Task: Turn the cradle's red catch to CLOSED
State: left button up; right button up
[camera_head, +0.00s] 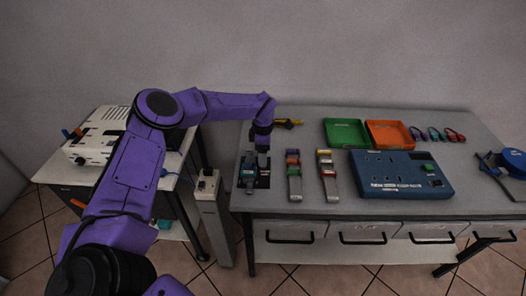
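My purple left arm reaches over the left end of the workbench. Its gripper (262,152) points down just above and beside a dark cradle (264,180) on the bench top. A blue-grey device (248,173) sits at the cradle's left side. The gripper partly covers the far end of the cradle. I cannot make out a red catch or any CLOSED marking; it is hidden or too small. The gripper's fingers are too small and dark to show whether they are open or shut. My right gripper is not in view.
Two strips with coloured blocks (294,182) (329,180) lie right of the cradle. Beyond are a blue socket panel (400,186), green (345,121) and orange (390,123) trays, several coloured connectors and a blue item (514,161). A side table with a white machine (104,128) stands left.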

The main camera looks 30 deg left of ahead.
pick_arm(q)
jog(key=c, duration=1.1)
jog(key=shift+o, duration=0.2)
